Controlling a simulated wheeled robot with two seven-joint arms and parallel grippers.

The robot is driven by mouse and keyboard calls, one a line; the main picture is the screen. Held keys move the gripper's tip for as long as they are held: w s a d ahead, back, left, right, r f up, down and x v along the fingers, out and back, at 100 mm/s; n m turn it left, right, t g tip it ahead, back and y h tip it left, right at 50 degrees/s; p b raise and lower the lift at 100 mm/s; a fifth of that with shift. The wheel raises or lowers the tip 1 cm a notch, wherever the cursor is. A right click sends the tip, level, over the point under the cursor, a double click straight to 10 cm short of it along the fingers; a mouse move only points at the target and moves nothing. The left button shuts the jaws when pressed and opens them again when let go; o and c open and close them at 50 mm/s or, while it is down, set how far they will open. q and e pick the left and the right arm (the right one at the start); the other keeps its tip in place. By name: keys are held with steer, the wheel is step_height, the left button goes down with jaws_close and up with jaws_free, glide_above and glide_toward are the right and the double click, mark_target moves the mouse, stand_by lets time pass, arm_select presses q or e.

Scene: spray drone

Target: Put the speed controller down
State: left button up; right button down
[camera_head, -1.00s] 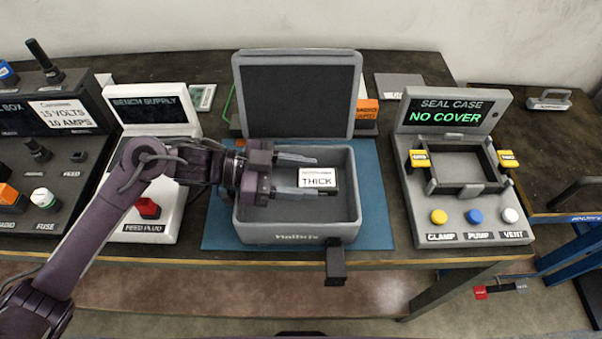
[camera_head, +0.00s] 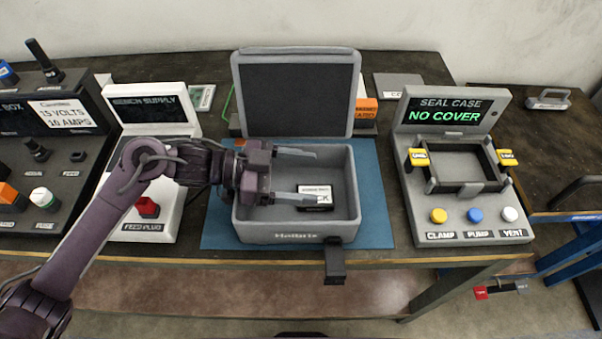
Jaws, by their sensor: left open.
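The speed controller (camera_head: 322,199), a small dark block with a white label, lies on the floor of the grey open case (camera_head: 352,218). Part of its label is hidden behind a finger of my left gripper. My left gripper (camera_head: 298,175) is open over the case, its two fingers apart and pointing right. The lower finger passes just above or beside the controller; I cannot tell if it touches. My right gripper is not in view.
The case's raised lid (camera_head: 298,95) stands behind it, and a blue mat (camera_head: 377,220) lies under it. The white bench supply (camera_head: 150,180) stands to the left and the seal case station (camera_head: 465,170) to the right. A dark latch (camera_head: 334,262) hangs at the case's front.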

arm_select(q)
steer(key=shift+s+p, duration=0.15)
steer(key=shift+p, duration=0.15)
steer(key=a, duration=0.2)
steer(key=a+r+b, duration=0.1)
steer(key=a, duration=0.4)
steer(key=shift+r+b, duration=0.15)
steer(key=shift+b, duration=0.15)
steer(key=shift+a+r, duration=0.2)
steer(key=shift+a, duration=0.05)
steer(key=shift+r, duration=0.15)
